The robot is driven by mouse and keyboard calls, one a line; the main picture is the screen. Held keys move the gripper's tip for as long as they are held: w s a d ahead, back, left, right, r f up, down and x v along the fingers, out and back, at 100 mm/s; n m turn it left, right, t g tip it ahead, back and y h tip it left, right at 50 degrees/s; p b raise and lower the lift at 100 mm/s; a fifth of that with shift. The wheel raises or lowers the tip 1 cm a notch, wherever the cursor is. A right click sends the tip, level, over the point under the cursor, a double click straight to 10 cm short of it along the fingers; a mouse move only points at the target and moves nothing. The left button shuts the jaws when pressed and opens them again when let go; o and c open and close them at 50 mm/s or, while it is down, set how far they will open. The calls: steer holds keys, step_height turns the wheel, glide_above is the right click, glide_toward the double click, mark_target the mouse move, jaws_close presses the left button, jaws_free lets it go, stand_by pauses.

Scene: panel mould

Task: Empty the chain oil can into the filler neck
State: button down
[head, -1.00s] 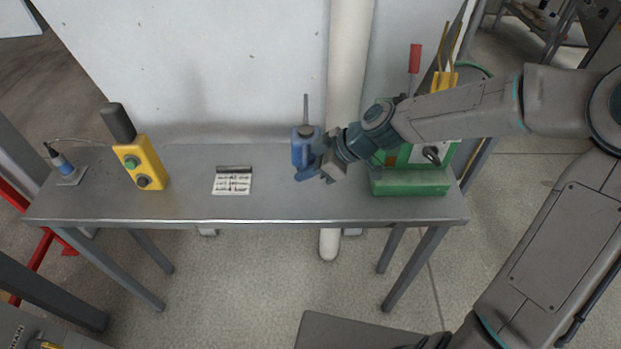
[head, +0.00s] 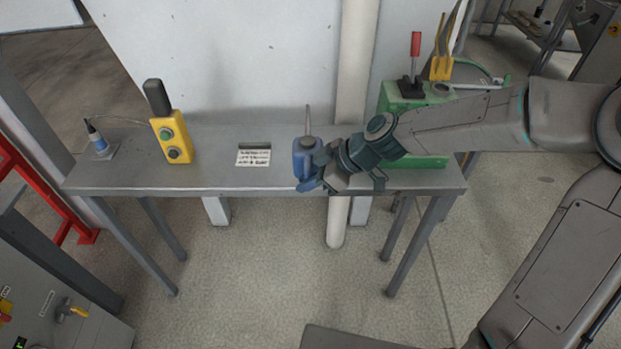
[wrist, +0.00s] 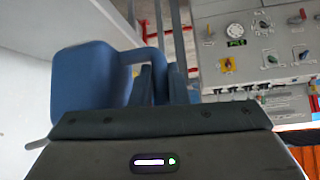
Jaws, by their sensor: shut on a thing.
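The blue chain oil can (head: 303,160) has a thin grey spout pointing up and looks upright. My gripper (head: 325,172) is shut on its handle from the right, over the bench's front part. In the wrist view, the can (wrist: 84,85) is at the left, with its handle between my gripper's fingers (wrist: 160,85). The green unit (head: 402,100) stands at the bench's right end, partly hidden by my arm. A dark round fitting on its top (head: 440,89) may be the filler neck; it is too small to be sure.
A red-handled lever (head: 415,60) rises from the green unit.

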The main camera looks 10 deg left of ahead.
steer(key=shift+s+d, duration=0.25)
steer(key=w+d+f+m+t+h, duration=0.3)
steer(key=d+m, duration=0.3)
steer(key=d, duration=0.3)
steer(key=w+d+f+m+t+h, duration=0.3)
steer(key=w+d+m, duration=0.2)
steer(key=d, duration=0.3)
steer(key=w+d+f+m+t+h, duration=0.3)
steer(key=w+d+m, duration=0.1)
steer(key=d+m, duration=0.3)
steer(key=d, duration=0.2)
steer(key=shift+d+f+m+t, duration=0.25)
steer(key=shift+d+m+t, duration=0.05)
